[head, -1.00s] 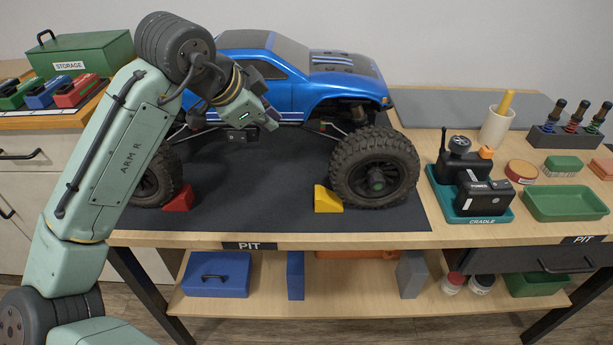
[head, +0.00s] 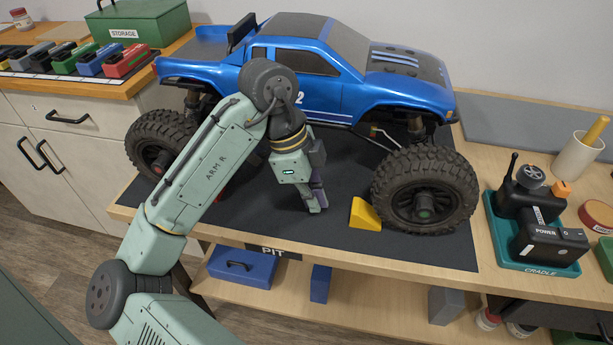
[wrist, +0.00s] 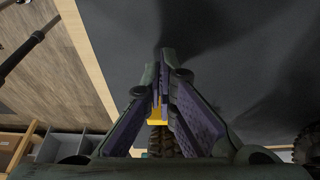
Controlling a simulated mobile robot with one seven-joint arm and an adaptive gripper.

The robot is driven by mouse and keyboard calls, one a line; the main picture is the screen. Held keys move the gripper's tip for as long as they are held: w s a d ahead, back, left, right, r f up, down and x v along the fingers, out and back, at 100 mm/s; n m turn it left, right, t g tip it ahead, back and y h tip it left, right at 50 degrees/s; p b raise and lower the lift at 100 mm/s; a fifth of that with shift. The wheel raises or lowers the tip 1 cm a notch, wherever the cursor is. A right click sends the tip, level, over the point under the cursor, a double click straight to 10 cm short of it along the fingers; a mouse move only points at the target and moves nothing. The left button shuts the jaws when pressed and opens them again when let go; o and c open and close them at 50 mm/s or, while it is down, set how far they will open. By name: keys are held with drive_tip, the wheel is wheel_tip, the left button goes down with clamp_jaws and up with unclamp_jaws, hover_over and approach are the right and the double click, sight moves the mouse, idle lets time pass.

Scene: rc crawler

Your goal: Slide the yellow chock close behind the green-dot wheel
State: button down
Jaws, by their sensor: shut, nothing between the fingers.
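The yellow chock (head: 364,214) sits on the dark mat (head: 330,238) just left of the front wheel (head: 424,208), which has a green dot at its hub. I cannot tell whether chock and tyre touch. My gripper (head: 315,208) points down, low over the mat, to the left of the chock with a gap between them. Its fingers are shut and empty. In the wrist view my gripper (wrist: 166,62) partly hides the chock (wrist: 157,122), and the tyre (wrist: 162,142) shows beyond it.
The blue truck (head: 310,70) stands on the mat behind my arm. Its other near wheel (head: 158,150) is at left. A teal cradle (head: 500,240) holding a controller stands right of the mat. The table's front edge is close below the chock.

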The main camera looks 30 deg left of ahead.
sight(348, 219)
drive_tip(key=shift+w+d+f+p, duration=0.15)
drive_tip(key=shift+w+d+p, duration=0.05)
drive_tip(key=shift+d, duration=0.5)
drive_tip(key=shift+w+d+f+p, duration=0.15)
drive_tip(key=shift+w+d, duration=0.1)
drive_tip(key=shift+d, duration=0.45)
drive_tip(key=shift+w+d+f+p, duration=0.1)
drive_tip(key=shift+w+d+p, duration=0.1)
drive_tip(key=shift+d, duration=0.5)
drive_tip(key=shift+w+d, duration=0.2)
drive_tip(key=shift+d, duration=0.4)
drive_tip(key=shift+w+d, duration=0.15)
drive_tip(key=shift+d, duration=0.45)
drive_tip(key=shift+p, duration=0.3)
